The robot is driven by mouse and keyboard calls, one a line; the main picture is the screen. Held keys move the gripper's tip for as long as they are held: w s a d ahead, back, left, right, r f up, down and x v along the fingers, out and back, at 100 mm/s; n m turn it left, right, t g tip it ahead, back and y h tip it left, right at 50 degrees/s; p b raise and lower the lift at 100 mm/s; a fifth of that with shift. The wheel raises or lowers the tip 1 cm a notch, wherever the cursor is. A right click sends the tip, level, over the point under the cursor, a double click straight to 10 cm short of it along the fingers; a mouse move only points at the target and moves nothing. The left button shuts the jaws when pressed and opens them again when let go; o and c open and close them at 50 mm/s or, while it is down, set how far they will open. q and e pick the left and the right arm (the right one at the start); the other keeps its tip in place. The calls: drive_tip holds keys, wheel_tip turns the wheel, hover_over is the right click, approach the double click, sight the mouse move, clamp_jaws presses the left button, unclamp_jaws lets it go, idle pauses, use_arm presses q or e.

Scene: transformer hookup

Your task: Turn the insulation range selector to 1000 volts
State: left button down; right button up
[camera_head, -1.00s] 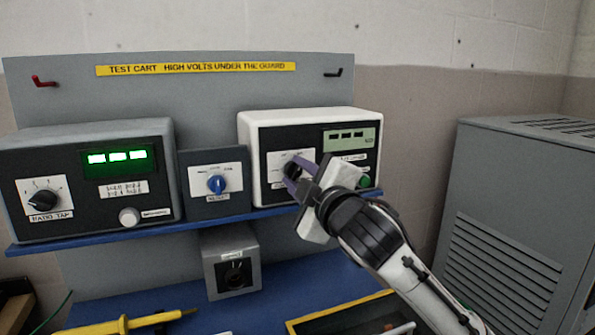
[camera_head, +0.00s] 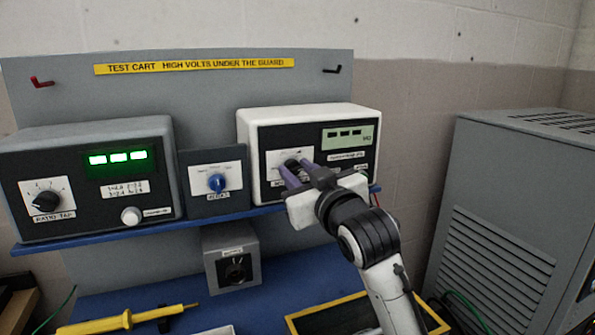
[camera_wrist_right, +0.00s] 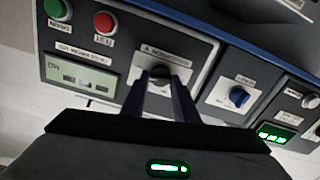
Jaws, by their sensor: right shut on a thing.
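The insulation tester (camera_head: 252,125) is the white box on the right of the shelf. Its black range selector knob (camera_head: 291,164) sits on a white label plate at the left of its dark face. My right gripper (camera_head: 290,172) is at this knob, with its two purple fingers shut on it. In the right wrist view the knob (camera_wrist_right: 159,73) shows between the fingertips, which lie on either side of it. The fingers hide part of the dial, and its markings are too small to read. My left gripper is not in view.
A blue-knobbed box (camera_head: 212,194) stands left of the tester, then a ratio meter (camera_head: 95,205) with a lit green display. A smaller box (camera_head: 232,268) sits below the shelf. A yellow probe (camera_head: 125,320) and a yellow-edged tray (camera_head: 312,309) lie on the blue surface. A grey cabinet (camera_head: 505,220) stands right.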

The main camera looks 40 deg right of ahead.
drive_tip(key=shift+m, duration=1)
drive_tip(key=o, duration=1.1)
drive_tip(key=shift+c, duration=0.2)
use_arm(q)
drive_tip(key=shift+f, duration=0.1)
use_arm(e)
drive_tip(key=shift+s, duration=0.1)
